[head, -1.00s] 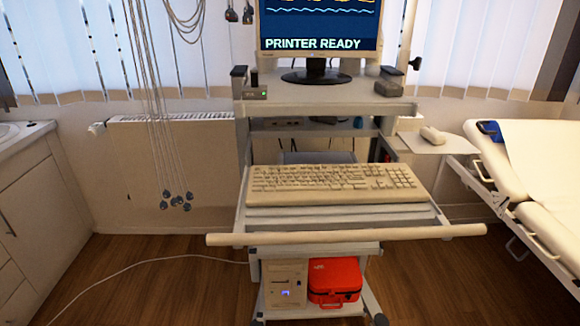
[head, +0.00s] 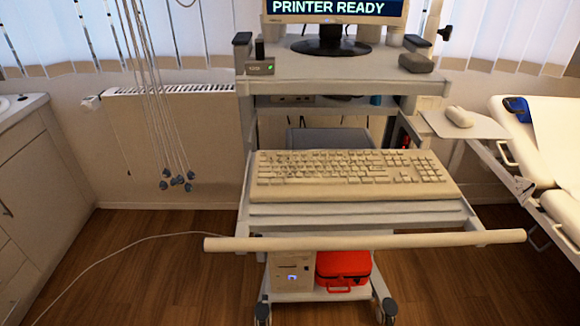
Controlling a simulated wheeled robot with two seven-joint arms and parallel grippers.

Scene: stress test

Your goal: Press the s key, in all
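A beige keyboard (head: 352,187) lies on the pull-out shelf of a medical cart in the middle of the head view. Its key rows face me. The s key is somewhere in the left part of the letter block, but the letters are too small to read. A monitor (head: 338,10) above it shows the words "PRINTER READY"; its upper part is cut off by the picture's top edge. Neither of my grippers is in view.
A pale handle bar (head: 364,241) runs across the cart's front, before the keyboard. A mouse (head: 459,117) sits on a side tray at right. A bed (head: 556,150) stands at right, a cabinet (head: 45,175) at left. Cables with electrodes (head: 177,180) hang left of the cart.

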